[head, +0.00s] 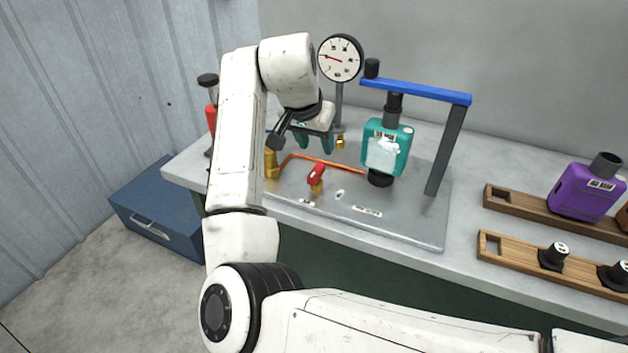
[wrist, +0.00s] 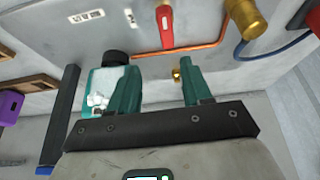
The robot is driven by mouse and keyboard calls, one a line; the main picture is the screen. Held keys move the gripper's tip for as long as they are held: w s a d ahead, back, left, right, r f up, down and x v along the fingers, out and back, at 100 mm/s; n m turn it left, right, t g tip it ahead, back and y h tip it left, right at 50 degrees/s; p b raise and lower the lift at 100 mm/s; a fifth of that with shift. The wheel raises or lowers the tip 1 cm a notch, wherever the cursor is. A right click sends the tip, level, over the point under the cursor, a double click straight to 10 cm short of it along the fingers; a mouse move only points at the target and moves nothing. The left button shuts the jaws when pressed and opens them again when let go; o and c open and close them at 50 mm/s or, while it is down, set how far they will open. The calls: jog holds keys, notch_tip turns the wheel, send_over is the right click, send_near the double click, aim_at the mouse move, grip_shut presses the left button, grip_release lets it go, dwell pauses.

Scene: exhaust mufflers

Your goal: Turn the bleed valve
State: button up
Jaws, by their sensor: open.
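A red-handled valve (head: 316,174) stands on the grey plate near the front, on an orange-copper pipe (head: 325,161). In the wrist view the red handle (wrist: 166,24) is at the top centre. A small brass fitting (head: 340,142) sits farther back; it shows between my fingers in the wrist view (wrist: 177,75). No readable label tells me which is the bleed valve. My gripper (head: 314,143), with teal fingers, is open and empty above the plate, behind the red handle. It also shows in the wrist view (wrist: 156,78). I see no contact with either.
A teal muffler (head: 401,150) stands under a blue bar (head: 415,91) right of my gripper. A dial gauge (head: 340,58) rises behind. A brass cylinder (head: 270,163) stands left. Wooden racks (head: 505,248) lie right, one with a purple muffler (head: 580,193). The plate's front is mostly clear.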

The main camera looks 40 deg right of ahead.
aim_at(316, 170)
jog(key=x, duration=0.3)
jog(key=a+x, duration=0.1)
jog(key=x, duration=0.5)
jog(key=shift+w+a+f, duration=0.2)
jog(key=shift+w+f, duration=0.25)
jog(key=shift+f, duration=0.05)
grip_shut()
